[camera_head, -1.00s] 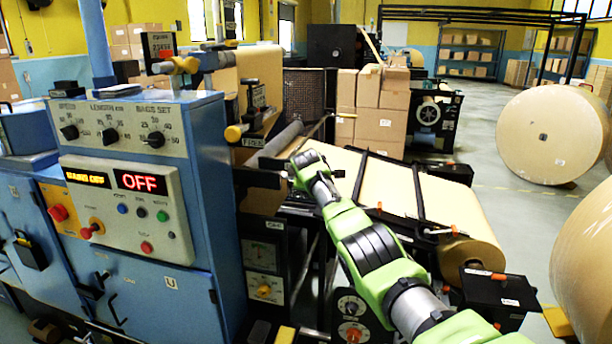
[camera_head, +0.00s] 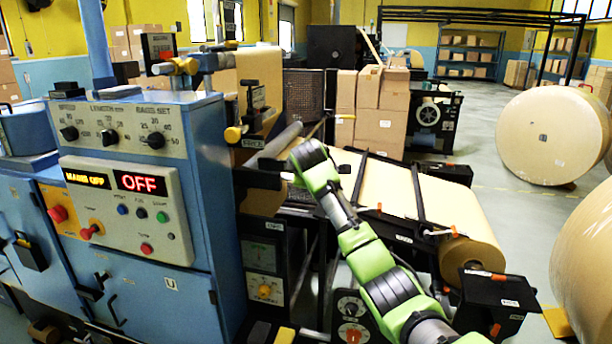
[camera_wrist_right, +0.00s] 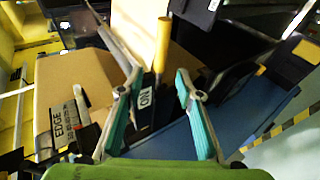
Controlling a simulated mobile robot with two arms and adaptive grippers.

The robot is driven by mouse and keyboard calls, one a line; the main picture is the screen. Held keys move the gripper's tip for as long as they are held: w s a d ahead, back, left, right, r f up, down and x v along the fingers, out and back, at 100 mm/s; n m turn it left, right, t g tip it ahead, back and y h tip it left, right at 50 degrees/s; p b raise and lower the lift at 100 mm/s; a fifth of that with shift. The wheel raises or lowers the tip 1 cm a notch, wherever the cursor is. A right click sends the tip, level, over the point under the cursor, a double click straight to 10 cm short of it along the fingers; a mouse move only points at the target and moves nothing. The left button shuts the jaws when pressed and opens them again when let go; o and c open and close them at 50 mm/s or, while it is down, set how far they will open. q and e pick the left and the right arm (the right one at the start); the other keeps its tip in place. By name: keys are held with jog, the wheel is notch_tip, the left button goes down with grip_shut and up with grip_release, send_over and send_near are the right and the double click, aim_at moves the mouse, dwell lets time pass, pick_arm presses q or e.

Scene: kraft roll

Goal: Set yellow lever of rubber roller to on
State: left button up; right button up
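The yellow lever (camera_head: 233,134) sticks out at the side of the blue machine, beside a small white label. In the right wrist view the yellow lever (camera_wrist_right: 163,45) stands just beyond my fingertips, roughly between them, with an ON label (camera_wrist_right: 146,98) below it. My right gripper (camera_wrist_right: 158,80) is open, its two teal fingers apart with nothing held. In the head view my right arm reaches in from the lower right, and its fingers are hard to make out there. The grey roller (camera_head: 284,138) lies right of the lever. My left gripper is out of view.
An EDGE label (camera_wrist_right: 62,120) and brown paper are close to my right gripper's left finger. The paper web (camera_head: 450,200) runs under my right arm.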

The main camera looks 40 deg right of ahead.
jog(key=shift+v, duration=0.8)
jog(key=s+a+f+m+g+y, duration=0.1)
jog(key=s+a+f, duration=0.2)
jog(key=f, duration=1.1)
jog(key=s+a+f+g+y+b, duration=0.1)
jog(key=s+a+f, duration=0.2)
jog(key=f, duration=1.1)
jog(key=s+a+f+m+g+y, duration=0.1)
jog(key=s+a+f, duration=0.1)
jog(key=f, duration=1.2)
jog(key=s+a+f+g, duration=0.1)
jog(key=s+a+f, duration=0.3)
jog(key=s+f, duration=0.95)
jog(key=s+a+f+m+g+y+b, duration=0.1)
jog(key=s+a+f, duration=0.2)
jog(key=s+f, duration=0.55)
jog(key=s+a+f+m+g+y, duration=0.1)
jog(key=s+a+f, duration=0.2)
jog(key=s+f, duration=0.55)
jog(key=s+a+f+m+g+b, duration=0.15)
jog(key=s+a+f, duration=0.25)
jog(key=s, duration=0.9)
jog(key=s+a+f+m, duration=0.1)
jog(key=s+a, duration=0.1)
jog(key=s, duration=0.6)
jog(key=s+a+f+m+g+y, duration=0.1)
jog(key=s+a+f, duration=0.1)
jog(key=s, duration=0.6)
